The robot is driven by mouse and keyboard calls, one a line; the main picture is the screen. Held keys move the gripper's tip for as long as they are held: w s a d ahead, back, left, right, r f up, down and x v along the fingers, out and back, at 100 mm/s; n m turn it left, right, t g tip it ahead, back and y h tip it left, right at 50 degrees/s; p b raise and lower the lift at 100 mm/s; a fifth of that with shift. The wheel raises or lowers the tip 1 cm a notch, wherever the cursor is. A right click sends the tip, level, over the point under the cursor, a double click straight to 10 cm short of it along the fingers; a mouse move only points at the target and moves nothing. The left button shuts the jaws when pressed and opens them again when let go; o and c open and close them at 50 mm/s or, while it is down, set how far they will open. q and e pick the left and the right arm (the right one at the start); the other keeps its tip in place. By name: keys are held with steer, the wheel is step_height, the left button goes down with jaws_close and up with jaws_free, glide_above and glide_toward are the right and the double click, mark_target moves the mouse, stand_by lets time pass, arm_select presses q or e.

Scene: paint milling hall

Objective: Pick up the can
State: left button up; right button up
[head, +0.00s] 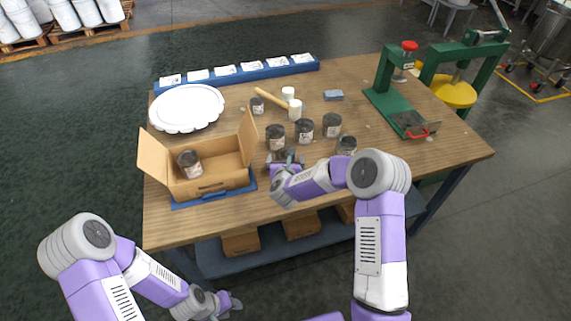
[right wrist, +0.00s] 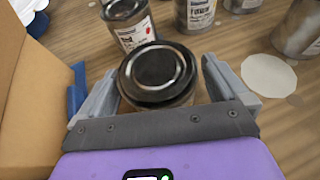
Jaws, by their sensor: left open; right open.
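In the right wrist view a can (right wrist: 157,72) with a dark lid and metal rim stands between the two fingers of my right gripper (right wrist: 163,88). The jaws are open, with a finger on either side; I cannot tell whether they touch it. In the head view my right gripper (head: 287,161) is low over the table, just in front of a dark can (head: 276,138), and largely hides what is between its fingers. Other similar cans (head: 304,131) stand close by. One can (head: 189,164) stands inside the open cardboard box. My left gripper (head: 228,303) is open and empty, below the table's front edge.
The cardboard box (head: 228,183) with raised flaps is left of my right gripper.

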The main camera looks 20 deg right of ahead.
steer(key=shift+w, duration=0.1)
steer(key=c, duration=1.2)
steer(key=shift+r, duration=0.15)
